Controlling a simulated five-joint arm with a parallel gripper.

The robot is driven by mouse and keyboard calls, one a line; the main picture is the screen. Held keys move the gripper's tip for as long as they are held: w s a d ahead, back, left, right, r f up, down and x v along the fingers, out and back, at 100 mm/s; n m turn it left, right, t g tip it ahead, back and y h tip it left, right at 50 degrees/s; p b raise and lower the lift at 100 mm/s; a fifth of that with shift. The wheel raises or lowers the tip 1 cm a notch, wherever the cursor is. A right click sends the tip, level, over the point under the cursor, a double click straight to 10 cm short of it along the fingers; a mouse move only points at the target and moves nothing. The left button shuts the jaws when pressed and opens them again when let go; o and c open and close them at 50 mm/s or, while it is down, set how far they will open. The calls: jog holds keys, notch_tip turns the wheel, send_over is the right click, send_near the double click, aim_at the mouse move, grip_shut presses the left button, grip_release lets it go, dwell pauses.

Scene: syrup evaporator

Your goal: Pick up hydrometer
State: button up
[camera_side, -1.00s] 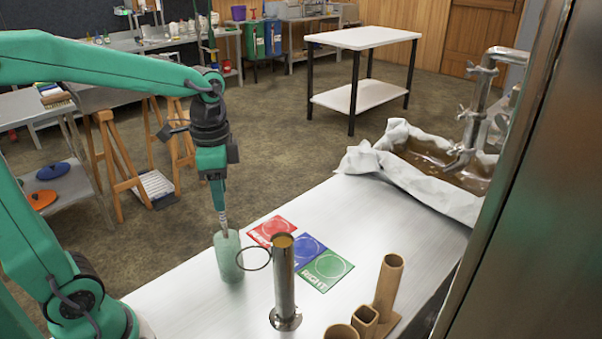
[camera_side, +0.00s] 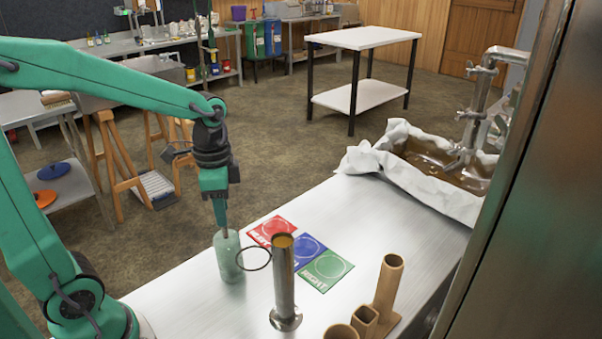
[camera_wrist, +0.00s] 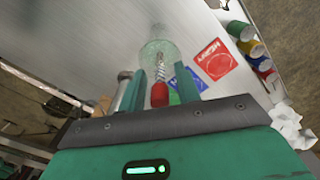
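A slender piece with a red end and a spiral-patterned stem, which I take for the hydrometer (camera_wrist: 159,93), stands in a pale green translucent jar (camera_side: 229,262). The jar also shows in the wrist view (camera_wrist: 157,50). My gripper (camera_side: 224,232) points down at the jar's mouth. In the wrist view, its two green fingers (camera_wrist: 162,88) are apart, one on each side of the red end, with visible gaps. The fingers hide the stem in the side view. A steel cylinder (camera_side: 284,285) with a ring on its left and amber liquid at its top stands right of the jar.
Red (camera_side: 270,231), blue (camera_side: 309,250) and green (camera_side: 326,271) cards lie behind the cylinder. Wooden tubes (camera_side: 388,288) stand at the front right. A syrup pan (camera_side: 410,178) with a crumpled white edge is at the back right. The metal table (camera_side: 370,225) is clear between.

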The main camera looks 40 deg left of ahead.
jog(key=c, duration=0.6)
jog(key=shift+r, duration=0.15)
notch_tip(320, 180, up, 18)
dwell(0.5)
jog(key=shift+d, duration=0.1)
dwell(0.5)
